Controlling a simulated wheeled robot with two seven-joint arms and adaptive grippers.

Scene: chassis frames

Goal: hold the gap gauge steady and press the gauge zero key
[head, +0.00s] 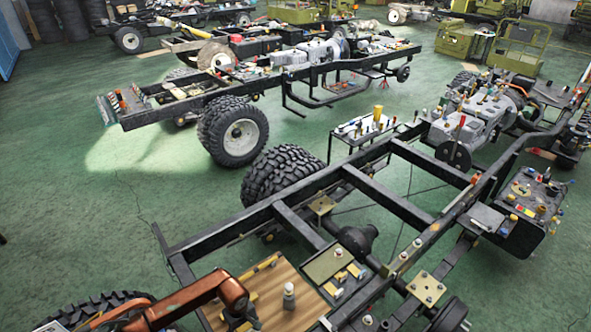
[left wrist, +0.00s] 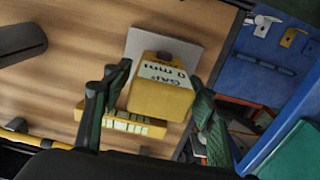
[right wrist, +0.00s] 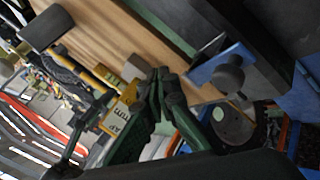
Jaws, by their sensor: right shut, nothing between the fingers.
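The gap gauge, a yellow block labelled "GAP 0 mm" (left wrist: 160,88), sits by a grey plate (left wrist: 190,48) on the wooden board (left wrist: 75,60). A small dark nub (left wrist: 165,57) on it may be the zero key. My left gripper (left wrist: 161,72) has its green fingers on both sides of the gauge; whether they press on it is unclear. In the right wrist view the gauge (right wrist: 118,115) lies just left of my right gripper (right wrist: 163,76). That gripper is shut and empty, its tips close together beside the gauge. In the head view I cannot make out the gauge.
A blue panel (left wrist: 300,62) with small fittings lies right of the board in the left wrist view. A dark grey cylinder (left wrist: 22,40) lies at its left.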

